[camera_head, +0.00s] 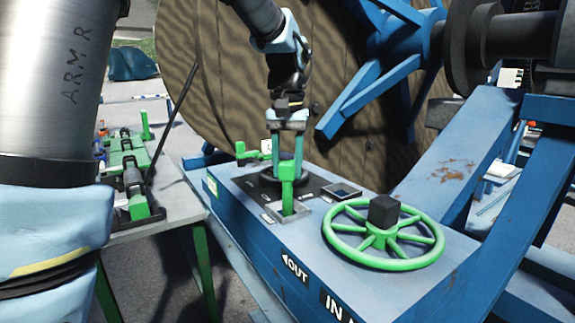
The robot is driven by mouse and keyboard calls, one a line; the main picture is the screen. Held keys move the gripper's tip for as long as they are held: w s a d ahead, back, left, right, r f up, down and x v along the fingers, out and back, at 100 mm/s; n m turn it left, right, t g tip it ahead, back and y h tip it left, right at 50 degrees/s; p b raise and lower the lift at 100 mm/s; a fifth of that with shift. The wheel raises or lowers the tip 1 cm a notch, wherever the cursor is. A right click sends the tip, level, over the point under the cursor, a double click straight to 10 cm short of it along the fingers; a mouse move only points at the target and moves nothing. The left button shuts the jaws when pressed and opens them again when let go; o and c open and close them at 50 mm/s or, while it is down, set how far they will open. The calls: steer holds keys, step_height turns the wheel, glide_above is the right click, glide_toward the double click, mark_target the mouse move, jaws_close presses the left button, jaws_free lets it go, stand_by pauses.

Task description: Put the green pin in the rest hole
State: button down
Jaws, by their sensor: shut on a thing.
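The green pin (287,186) stands upright on the blue machine housing, below my gripper (287,158). My gripper points down, with its two teal fingers on either side of the pin's top, and is shut on it. The pin's lower end appears inside a square metal-rimmed hole (272,215) at the front of the dark panel. How deep it sits cannot be told. A second square hole (343,192) to the right looks empty. The small labels beside the holes are too small to read, so I cannot tell which is the rest hole.
A green handwheel (338,248) with a black hub block stands right of the holes. A green handle (242,151) and a dark round base are close behind the gripper. The large wooden reel (222,85) rises behind. A side table (166,222) with green clamps is left.

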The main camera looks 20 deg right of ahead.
mark_target(287, 191)
steer(key=shift+f+b, duration=1.15)
steer(key=shift+f, duration=0.4)
steer(key=shift+f+b, duration=0.7)
steer(key=shift+f, duration=0.9)
steer(key=shift+c, duration=1.6)
jaws_free()
steer(key=shift+r, duration=0.1)
step_height(287, 191, up, 11)
steer(key=shift+f+b, duration=0.15)
steer(key=shift+b, duration=0.4)
